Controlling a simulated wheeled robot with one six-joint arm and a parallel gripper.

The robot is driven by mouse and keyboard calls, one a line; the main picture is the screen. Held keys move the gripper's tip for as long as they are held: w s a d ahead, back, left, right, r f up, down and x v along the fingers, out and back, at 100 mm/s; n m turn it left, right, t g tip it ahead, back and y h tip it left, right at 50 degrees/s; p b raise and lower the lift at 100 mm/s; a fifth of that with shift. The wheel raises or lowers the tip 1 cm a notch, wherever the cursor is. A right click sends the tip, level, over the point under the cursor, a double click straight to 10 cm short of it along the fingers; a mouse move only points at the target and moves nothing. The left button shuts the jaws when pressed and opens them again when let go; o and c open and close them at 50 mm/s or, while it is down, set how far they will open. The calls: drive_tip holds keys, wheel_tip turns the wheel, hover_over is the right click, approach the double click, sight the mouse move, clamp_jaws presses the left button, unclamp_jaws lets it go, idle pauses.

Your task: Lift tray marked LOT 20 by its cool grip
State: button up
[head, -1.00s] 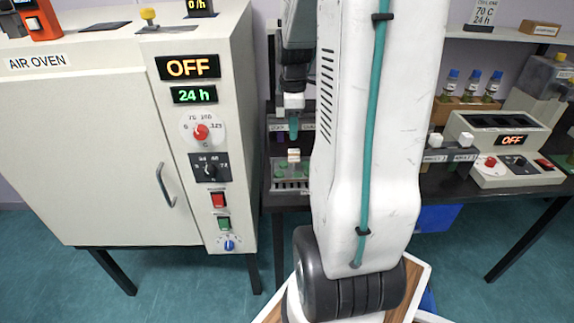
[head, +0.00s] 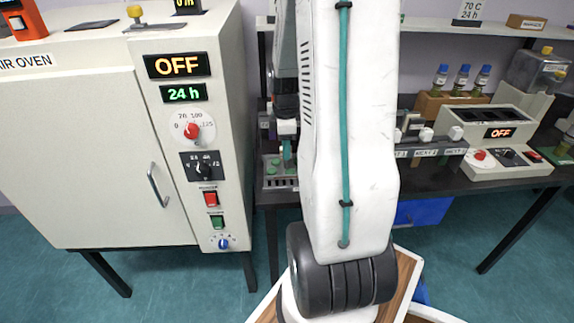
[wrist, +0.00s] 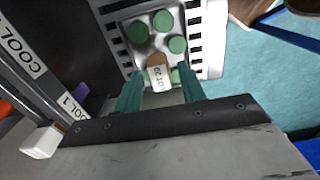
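The metal tray (wrist: 146,49) holds several green discs and shows at the top of the wrist view. Its tan grip (wrist: 157,60) carries a white label reading LOT 20 (wrist: 157,78). My gripper (wrist: 160,78) has two teal fingers, spread apart, one on each side of the grip. Gaps show between the fingers and the label, so the gripper is open. In the head view the tray (head: 281,184) sits on the dark bench left of my arm, and my gripper (head: 287,150) is low over it. My gripper hides the label there.
The air oven (head: 95,150), door closed and display reading OFF, stands close on the left. Racks marked COOL (wrist: 22,55) lie left of the gripper in the wrist view. Bottles (head: 462,78) and a machine reading OFF (head: 510,150) stand on the right bench.

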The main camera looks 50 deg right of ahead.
clamp_jaws()
drive_tip(key=shift+r, duration=1.5)
